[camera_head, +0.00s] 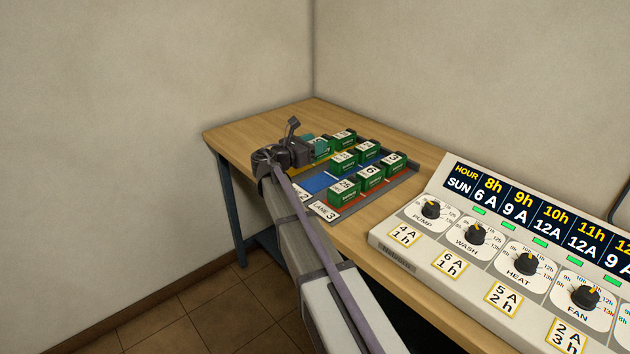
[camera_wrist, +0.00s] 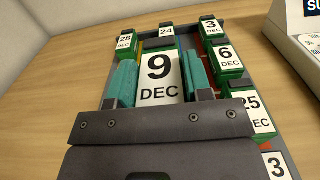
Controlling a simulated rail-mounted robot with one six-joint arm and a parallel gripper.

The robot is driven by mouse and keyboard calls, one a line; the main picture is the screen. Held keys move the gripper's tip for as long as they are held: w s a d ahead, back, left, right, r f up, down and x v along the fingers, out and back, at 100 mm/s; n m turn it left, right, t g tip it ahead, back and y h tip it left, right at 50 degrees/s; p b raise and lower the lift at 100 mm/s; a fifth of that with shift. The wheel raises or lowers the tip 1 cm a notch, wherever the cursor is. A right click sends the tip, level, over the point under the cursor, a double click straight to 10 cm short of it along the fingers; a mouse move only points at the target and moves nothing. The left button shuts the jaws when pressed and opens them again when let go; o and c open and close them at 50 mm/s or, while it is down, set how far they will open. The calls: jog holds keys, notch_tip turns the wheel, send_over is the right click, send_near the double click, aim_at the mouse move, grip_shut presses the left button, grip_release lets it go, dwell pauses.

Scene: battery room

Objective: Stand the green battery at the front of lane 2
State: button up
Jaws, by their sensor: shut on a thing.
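My gripper (camera_wrist: 157,82) is shut on a green battery (camera_wrist: 160,75) with a white label reading 9 DEC. A teal finger presses each side of it. In the head view my gripper (camera_head: 318,147) is at the left side of the lane tray, and the held battery is largely hidden there. Lane 2 has a blue floor (camera_head: 319,183), bare at its front end. Green batteries (camera_head: 343,160) stand farther back in that lane. I cannot tell how high the held battery is above the tray.
Lane 3, with a red floor, holds green batteries marked 25 (camera_wrist: 259,112), 6 (camera_wrist: 228,57) and 3 (camera_wrist: 212,27). Batteries marked 28 (camera_wrist: 126,43) and 24 (camera_wrist: 166,32) stand beyond the held one. A control panel (camera_head: 480,235) with knobs stands right of the tray.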

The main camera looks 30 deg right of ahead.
notch_tip(320, 180, down, 10)
jog(key=b, duration=0.8)
jog(key=shift+r, duration=0.4)
jog(key=shift+f, duration=0.1)
jog(key=o, duration=1.3)
jog(key=shift+a, duration=0.25)
jog(key=v, duration=1.1)
jog(key=shift+a, duration=0.25)
jog(key=shift+s, duration=0.15)
